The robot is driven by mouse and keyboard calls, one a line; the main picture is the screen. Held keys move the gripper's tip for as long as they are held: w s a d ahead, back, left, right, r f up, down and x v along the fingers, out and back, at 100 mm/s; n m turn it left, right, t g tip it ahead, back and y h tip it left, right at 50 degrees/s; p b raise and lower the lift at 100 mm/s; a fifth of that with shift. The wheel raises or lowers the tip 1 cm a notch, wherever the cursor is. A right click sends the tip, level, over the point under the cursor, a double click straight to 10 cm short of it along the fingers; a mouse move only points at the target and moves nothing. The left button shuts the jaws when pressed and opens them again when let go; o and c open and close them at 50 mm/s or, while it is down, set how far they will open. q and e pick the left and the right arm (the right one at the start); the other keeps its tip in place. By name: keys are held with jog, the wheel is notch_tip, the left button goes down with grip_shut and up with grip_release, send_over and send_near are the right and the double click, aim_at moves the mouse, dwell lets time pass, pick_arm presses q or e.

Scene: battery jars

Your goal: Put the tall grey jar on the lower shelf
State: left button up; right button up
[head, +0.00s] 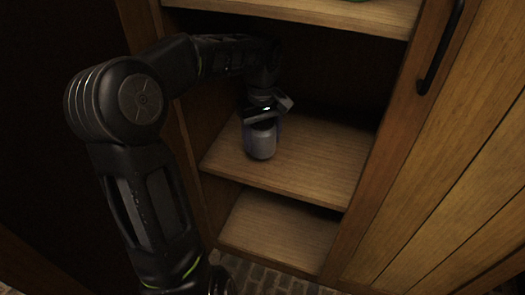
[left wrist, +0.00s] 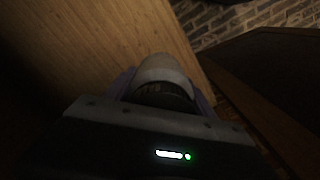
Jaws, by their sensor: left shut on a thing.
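A grey jar (head: 261,142) is upright at the left part of the middle shelf (head: 310,168) in the head view. My left gripper (head: 262,120) is above the jar and shut on its upper part. I cannot tell whether the jar's base touches the shelf. In the left wrist view, the jar's rounded light top (left wrist: 162,72) shows between the purple-edged fingers (left wrist: 162,90). A lower shelf (head: 280,232) lies beneath the middle one, and nothing shows on its visible part. My right gripper is not in view.
The open wooden cabinet has an upper shelf (head: 310,12) with a green thing at its top edge. The cabinet door (head: 455,150) with a dark handle (head: 440,50) is at right. A brick floor (head: 265,278) lies in front. The right side of the middle shelf is clear.

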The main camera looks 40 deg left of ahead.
aim_at(263, 150)
pick_arm(q)
notch_tip(263, 150, down, 4)
jog(key=shift+f+b, duration=0.2)
jog(key=shift+b, duration=0.75)
jog(key=shift+w+f+b, duration=0.15)
jog(key=shift+f+b, duration=0.15)
jog(key=shift+f, duration=0.05)
jog(key=shift+w+a+r, duration=0.1)
jog(key=shift+r, duration=0.05)
jog(key=shift+f, duration=0.2)
jog(key=o, duration=1.8)
jog(key=shift+c, duration=0.2)
jog(key=shift+r, duration=0.1)
